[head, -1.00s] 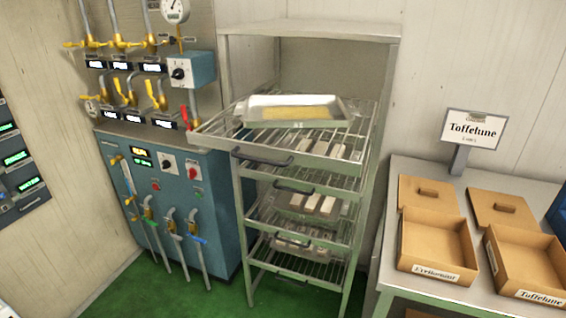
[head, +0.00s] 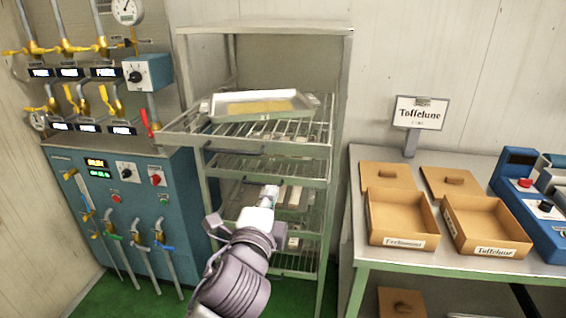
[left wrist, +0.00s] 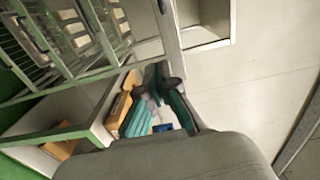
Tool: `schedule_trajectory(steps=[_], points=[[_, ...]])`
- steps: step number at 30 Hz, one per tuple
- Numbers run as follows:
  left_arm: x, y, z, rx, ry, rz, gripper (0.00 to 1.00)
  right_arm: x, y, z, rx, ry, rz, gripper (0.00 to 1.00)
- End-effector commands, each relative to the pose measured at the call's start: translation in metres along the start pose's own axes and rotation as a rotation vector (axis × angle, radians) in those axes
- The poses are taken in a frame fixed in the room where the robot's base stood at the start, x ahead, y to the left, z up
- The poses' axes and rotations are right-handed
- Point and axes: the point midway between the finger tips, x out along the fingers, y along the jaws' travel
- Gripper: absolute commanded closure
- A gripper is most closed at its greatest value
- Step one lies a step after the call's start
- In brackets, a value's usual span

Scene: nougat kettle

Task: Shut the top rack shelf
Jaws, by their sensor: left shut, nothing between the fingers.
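The top rack shelf (head: 292,130) is a wire shelf in the metal rack (head: 343,100). It sticks out of the rack toward the front left. A shallow metal tray (head: 228,115) with a yellow slab (head: 262,106) rests on it. My left gripper (head: 270,192) is shut and empty, in front of the rack and below the top shelf's front edge in the picture. Part of the lower shelves is hidden behind it. In the left wrist view, rack shelves (left wrist: 85,45) show at the upper left. My right gripper is in neither view.
A blue control cabinet (head: 130,215) with valves and hoses stands close on the rack's left. On the right, a table (head: 345,235) holds open cardboard boxes (head: 400,217), lids, a sign (head: 419,113) and blue devices (head: 520,195). Lower shelves hold pale blocks.

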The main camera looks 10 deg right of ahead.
Motion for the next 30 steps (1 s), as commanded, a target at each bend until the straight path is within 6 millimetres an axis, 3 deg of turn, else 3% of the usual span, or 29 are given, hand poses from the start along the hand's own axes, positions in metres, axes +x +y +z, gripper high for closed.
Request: schedule_trajectory(steps=[5,21,30], points=[[0.007,-0.011,-0.003,0.016,0.002,-0.018,1.00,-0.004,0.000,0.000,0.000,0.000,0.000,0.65],[0.106,-0.014,-0.003,0.013,0.002,-0.016,1.00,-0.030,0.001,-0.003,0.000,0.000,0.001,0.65],[0.133,-0.012,-0.003,0.012,0.003,-0.018,1.00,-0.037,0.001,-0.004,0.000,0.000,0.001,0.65]])
